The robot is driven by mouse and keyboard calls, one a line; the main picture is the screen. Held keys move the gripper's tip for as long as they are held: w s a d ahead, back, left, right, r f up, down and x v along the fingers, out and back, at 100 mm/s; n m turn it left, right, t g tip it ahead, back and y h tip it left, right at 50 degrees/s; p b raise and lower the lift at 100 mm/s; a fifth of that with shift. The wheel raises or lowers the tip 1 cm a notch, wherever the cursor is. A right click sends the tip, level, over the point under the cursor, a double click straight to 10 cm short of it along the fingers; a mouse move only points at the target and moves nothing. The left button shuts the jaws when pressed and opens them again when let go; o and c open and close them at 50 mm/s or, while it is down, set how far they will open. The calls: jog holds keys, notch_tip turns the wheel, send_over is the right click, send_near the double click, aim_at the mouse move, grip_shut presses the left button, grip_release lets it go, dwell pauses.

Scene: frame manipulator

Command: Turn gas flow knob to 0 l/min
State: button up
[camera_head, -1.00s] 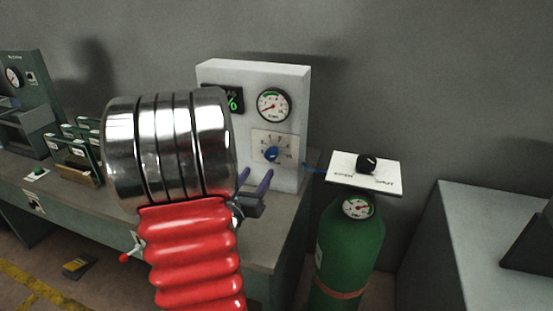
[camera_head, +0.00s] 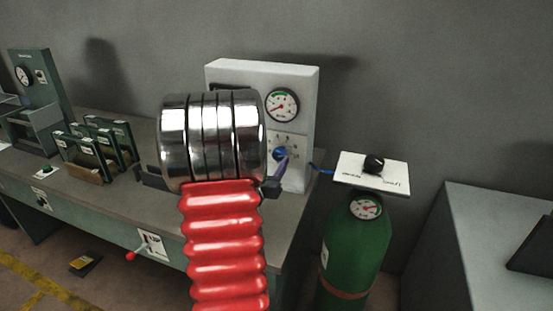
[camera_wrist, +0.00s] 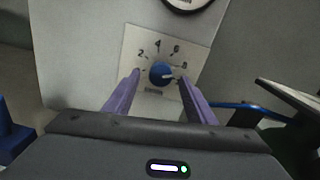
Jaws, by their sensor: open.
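The blue gas flow knob (camera_head: 280,153) sits on a white scale plate on the front of the white panel box. In the wrist view the knob (camera_wrist: 161,73) shows a white mark pointing right, slightly below the 8; the scale shows 2, 4, 6 and 8. My gripper (camera_wrist: 161,79) is open, its two purple fingers on either side of the knob in that view. I cannot tell whether they touch it. In the head view a purple finger (camera_head: 282,164) shows just below the knob; the rest of the gripper is mostly hidden behind my wrist.
A gauge (camera_head: 282,105) is above the knob. A green gas cylinder (camera_head: 352,245) with its own gauge and a black knob (camera_head: 374,163) on a white plate stands right of the bench. Green racks (camera_head: 100,148) and a red-handled lever (camera_head: 137,251) are to the left.

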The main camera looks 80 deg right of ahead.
aim_at(277, 156)
jog(key=shift+s+d, duration=0.2)
jog(key=shift+d, duration=2.1)
jog(key=shift+c, duration=0.5)
